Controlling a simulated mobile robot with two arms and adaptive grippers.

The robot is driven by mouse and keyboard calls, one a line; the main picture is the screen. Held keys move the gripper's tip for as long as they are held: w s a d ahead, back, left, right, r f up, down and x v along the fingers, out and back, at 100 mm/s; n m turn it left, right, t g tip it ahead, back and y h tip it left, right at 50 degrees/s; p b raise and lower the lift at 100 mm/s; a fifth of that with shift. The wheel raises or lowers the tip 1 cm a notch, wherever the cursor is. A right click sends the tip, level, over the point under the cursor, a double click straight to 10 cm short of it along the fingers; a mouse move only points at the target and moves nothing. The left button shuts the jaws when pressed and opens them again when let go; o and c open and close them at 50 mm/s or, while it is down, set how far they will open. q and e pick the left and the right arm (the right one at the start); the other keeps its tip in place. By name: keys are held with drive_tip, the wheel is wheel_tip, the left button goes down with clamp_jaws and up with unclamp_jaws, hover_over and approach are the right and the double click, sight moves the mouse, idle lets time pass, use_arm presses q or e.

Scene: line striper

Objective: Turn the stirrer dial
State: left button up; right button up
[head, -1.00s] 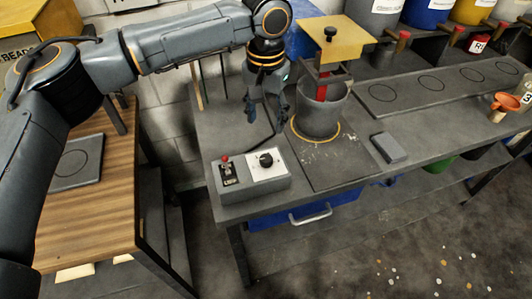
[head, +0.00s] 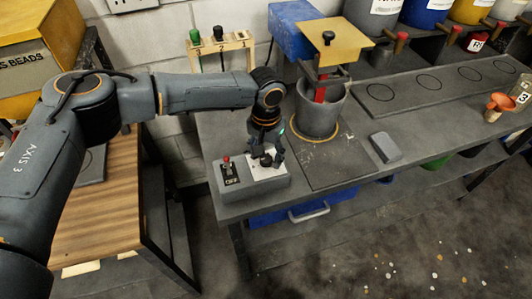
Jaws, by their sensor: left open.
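The grey control box (head: 250,190) sits at the front left corner of the grey workbench. A toggle switch with a red tip (head: 227,165) stands on its left panel. The stirrer dial, a black knob on the white right panel, is mostly hidden by my left gripper (head: 266,160). My left gripper is open and points down over the dial, its fingers on either side of it. I cannot tell whether they touch the knob. The grey pot (head: 318,112) with the yellow-topped stirrer (head: 332,40) stands just behind and to the right. My right gripper is not in view.
A grey block (head: 385,147) lies on the workbench (head: 345,165) to the right of the pot. A wooden rack (head: 220,42) with numbered places stands behind my left arm. A blue box (head: 297,28) is behind the stirrer. A wooden table (head: 105,215) is at the left.

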use_arm(q)
clamp_jaws()
